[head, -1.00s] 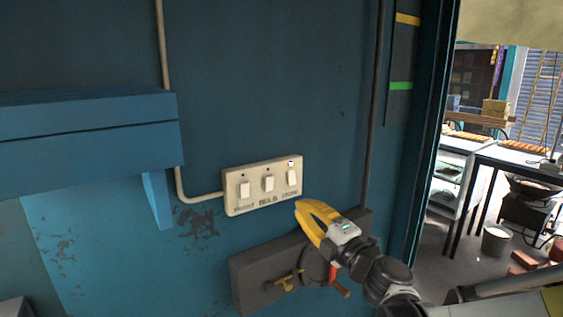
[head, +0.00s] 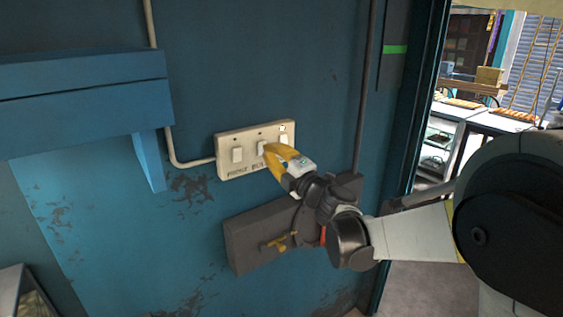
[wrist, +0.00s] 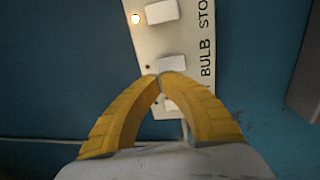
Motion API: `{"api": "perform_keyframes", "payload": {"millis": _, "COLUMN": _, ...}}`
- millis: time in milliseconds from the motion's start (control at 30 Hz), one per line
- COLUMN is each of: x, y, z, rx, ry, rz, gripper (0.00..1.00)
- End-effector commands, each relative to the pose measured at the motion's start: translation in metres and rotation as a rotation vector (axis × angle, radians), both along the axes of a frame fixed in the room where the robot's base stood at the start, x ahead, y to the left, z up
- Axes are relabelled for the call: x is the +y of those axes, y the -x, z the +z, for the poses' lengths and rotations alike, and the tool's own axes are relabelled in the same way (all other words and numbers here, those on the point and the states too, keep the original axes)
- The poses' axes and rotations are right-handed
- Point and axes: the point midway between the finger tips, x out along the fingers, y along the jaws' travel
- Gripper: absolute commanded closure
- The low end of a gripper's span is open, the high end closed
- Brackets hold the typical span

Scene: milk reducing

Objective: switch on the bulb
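A cream switch panel (head: 228,171) with three white rocker switches is fixed to the blue wall. The middle switch, beside the word BULB, is the bulb switch (head: 262,147); it also shows in the wrist view (wrist: 171,63). My yellow gripper (head: 268,150) is shut and empty, its fingertips together at the panel. In the wrist view my fingertips (wrist: 160,76) lie just beside the bulb switch and cover part of the third switch (wrist: 170,104). I cannot tell whether they touch the panel. The bulb itself is not in view.
The right switch (head: 284,140) has a lit indicator above it. A dark box (head: 240,245) with a brass handle is on the wall below the panel. A blue ledge (head: 85,90) juts out at left. A doorway at right opens onto tables (head: 465,112).

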Motion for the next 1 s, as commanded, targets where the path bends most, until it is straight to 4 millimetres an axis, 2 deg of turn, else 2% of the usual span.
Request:
{"api": "perform_keyframes", "payload": {"millis": 100, "x": 0.01, "y": -0.015, "z": 0.002, "rx": 0.0, "ry": 0.0, "rz": 0.0, "gripper": 1.0}}
{"api": "perform_keyframes", "payload": {"millis": 233, "x": 0.016, "y": -0.024, "z": 0.004, "rx": 0.0, "ry": 0.0, "rz": -0.001, "gripper": 1.0}}
{"api": "perform_keyframes", "payload": {"millis": 1000, "x": 0.023, "y": -0.035, "z": 0.008, "rx": 0.0, "ry": 0.0, "rz": -0.001, "gripper": 1.0}}
